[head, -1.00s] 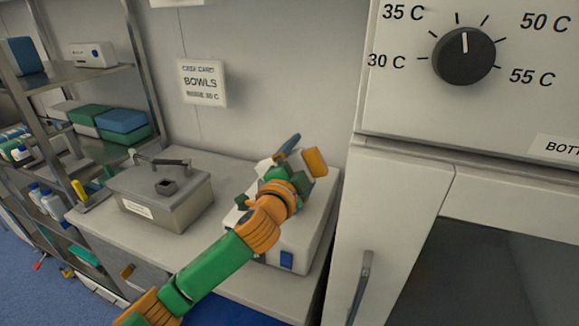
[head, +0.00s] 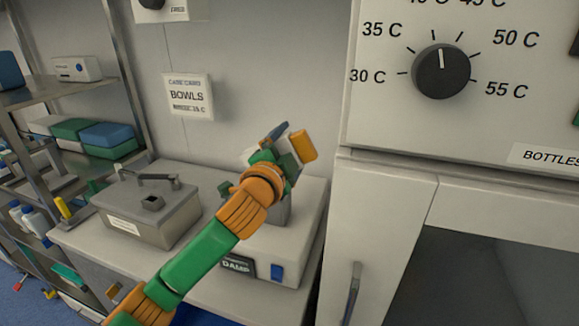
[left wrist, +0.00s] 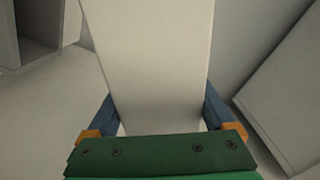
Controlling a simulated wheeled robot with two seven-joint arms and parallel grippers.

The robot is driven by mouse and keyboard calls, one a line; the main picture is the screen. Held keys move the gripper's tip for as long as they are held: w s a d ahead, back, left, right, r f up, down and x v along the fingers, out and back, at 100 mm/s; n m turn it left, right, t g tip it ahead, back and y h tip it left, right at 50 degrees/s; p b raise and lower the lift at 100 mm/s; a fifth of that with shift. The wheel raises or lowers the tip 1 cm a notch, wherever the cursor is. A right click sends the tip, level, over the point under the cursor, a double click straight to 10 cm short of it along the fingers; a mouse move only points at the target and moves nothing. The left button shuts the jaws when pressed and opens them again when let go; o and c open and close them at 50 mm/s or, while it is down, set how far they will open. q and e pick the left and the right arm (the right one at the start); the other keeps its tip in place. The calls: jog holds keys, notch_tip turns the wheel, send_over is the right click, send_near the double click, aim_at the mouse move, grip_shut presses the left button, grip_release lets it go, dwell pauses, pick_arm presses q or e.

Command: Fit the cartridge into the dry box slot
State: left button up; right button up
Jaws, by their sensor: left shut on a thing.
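The white dry box (head: 305,230) stands on the counter, with a blue switch and a label reading "DAMP" on its front. My left gripper (head: 288,143) is above it, seen from behind, with one blue and one orange finger part showing. In the left wrist view the left gripper (left wrist: 160,118) is shut on a pale flat slab, the cartridge (left wrist: 150,60), which extends away between the blue fingers. A grey block (head: 281,208) shows below the gripper; I cannot tell what it is. The arm hides part of the box, and the slot cannot be made out.
A grey metal lidded bin (head: 150,210) stands left of the dry box on the counter. A shelf rack (head: 60,95) is at the far left. A large cabinet (head: 385,210) with a dial (head: 441,71) rises close on the right. A "BOWLS" sign hangs on the wall.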

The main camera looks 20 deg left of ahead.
aim_at(288, 132)
pick_arm(q)
notch_tip(288, 132, up, 4)
jog(key=shift+f, duration=0.15)
jog(key=a+n+p, duration=0.1)
jog(key=n+p, duration=0.1)
jog(key=n, duration=0.2)
jog(key=a+r+n+p, duration=0.1)
jog(key=n+p, duration=0.2)
jog(key=n, duration=0.1)
jog(key=a+r+n+p, duration=0.1)
jog(key=a+n+p, duration=0.1)
jog(key=n, duration=0.2)
jog(key=shift+w+p, duration=0.15)
jog(key=shift+p, duration=0.2)
notch_tip(288, 132, down, 6)
jog(key=b, duration=0.3)
jog(key=shift+r, duration=0.1)
